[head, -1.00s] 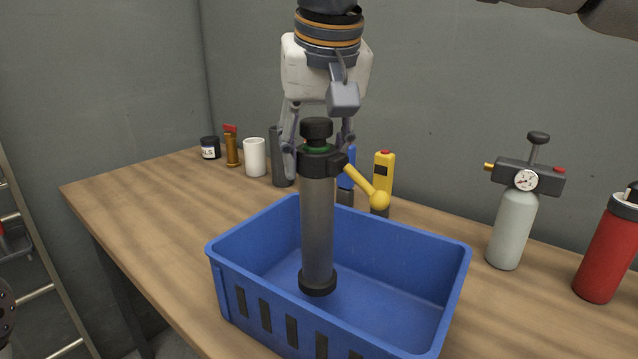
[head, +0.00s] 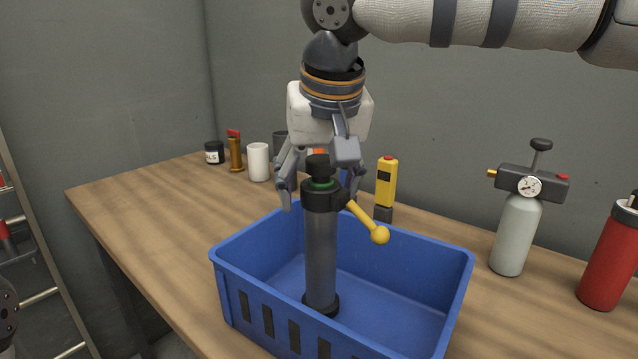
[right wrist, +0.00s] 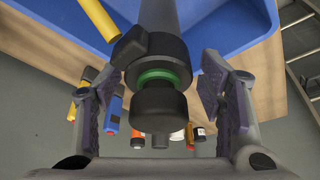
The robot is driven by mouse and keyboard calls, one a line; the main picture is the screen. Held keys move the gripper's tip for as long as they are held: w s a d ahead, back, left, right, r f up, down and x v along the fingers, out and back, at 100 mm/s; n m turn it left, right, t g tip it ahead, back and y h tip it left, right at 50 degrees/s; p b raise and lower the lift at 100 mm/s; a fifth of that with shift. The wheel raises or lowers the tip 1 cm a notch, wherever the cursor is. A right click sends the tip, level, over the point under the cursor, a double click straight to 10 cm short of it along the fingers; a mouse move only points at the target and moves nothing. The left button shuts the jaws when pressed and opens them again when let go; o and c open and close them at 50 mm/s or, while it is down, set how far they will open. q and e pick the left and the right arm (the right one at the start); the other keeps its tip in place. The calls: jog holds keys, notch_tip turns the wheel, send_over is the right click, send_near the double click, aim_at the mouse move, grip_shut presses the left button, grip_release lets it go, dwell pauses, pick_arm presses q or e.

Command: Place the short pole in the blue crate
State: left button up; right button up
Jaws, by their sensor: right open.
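The short pole (head: 321,255) is a grey cylinder with black end caps, a green ring near the top and a yellow ball-ended lever. It stands about upright inside the blue crate (head: 240,243), its lower cap seemingly on the crate floor. My right gripper (head: 316,183) is above the crate, pointing down at the pole's top. Its fingers are open, one on each side. In the right wrist view the pole's black top (right wrist: 158,105) sits between the spread fingers (right wrist: 160,95) with gaps on both sides. My left gripper is not in view.
The crate stands on a wooden bench (head: 160,230). Behind it are a yellow device (head: 386,183), a white cup (head: 258,162), a brass item (head: 235,153) and a dark jar (head: 214,153). A grey gauge bottle (head: 515,235) and red bottle (head: 607,260) stand right. A ladder (head: 45,295) is left.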

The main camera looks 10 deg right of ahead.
jog(key=v, duration=1.2)
